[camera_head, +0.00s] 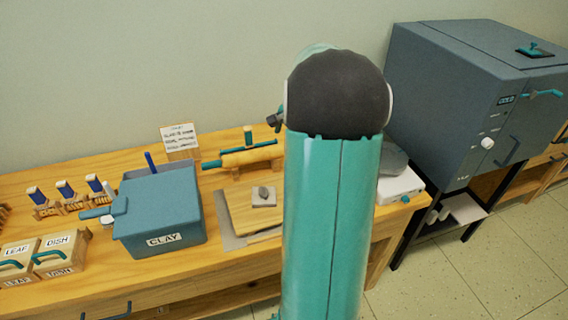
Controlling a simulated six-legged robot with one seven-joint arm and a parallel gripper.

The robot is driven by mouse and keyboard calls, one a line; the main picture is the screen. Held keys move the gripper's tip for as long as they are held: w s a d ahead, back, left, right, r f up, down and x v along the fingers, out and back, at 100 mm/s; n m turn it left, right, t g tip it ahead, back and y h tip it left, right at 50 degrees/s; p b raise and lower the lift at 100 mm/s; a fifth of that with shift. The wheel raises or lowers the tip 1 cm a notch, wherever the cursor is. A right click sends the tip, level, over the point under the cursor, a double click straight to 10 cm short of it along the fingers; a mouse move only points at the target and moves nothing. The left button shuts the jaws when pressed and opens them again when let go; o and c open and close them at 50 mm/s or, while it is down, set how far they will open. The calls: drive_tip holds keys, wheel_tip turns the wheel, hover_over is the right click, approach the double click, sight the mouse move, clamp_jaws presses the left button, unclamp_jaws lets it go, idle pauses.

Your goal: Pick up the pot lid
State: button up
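I cannot tell for certain which thing is the pot lid. A small grey piece (263,193) with a raised middle lies on a pale square tile on the wooden board, left of my arm. A larger grey rounded thing (393,159) rests on a white device at the table's right end, partly hidden by my arm. My teal arm with its dark joint stands upright in the middle of the view. A small dark part (275,120) juts out left of the joint and may belong to my gripper. The fingertips are hidden, and no hold on anything shows.
A blue CLAY bin (160,215) stands on the wooden table (240,268). A rolling pin (249,155) on a stand and a sign (180,140) are behind. Labelled boxes (42,255) and tools fill the left. A blue-grey kiln (455,100) stands right. Floor (470,270) at lower right is clear.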

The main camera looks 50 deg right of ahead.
drive_tip(key=s+d+f+m, duration=0.2)
drive_tip(key=s+d+f, duration=0.15)
drive_tip(key=d, duration=0.25)
drive_tip(key=x, duration=0.8)
drive_tip(key=shift+w+f, duration=0.2)
drive_tip(key=shift+w, duration=0.25)
drive_tip(key=shift+x, duration=2.75)
drive_tip(key=shift+s, duration=0.1)
drive_tip(key=shift+c, duration=0.4)
drive_tip(key=c, duration=1)
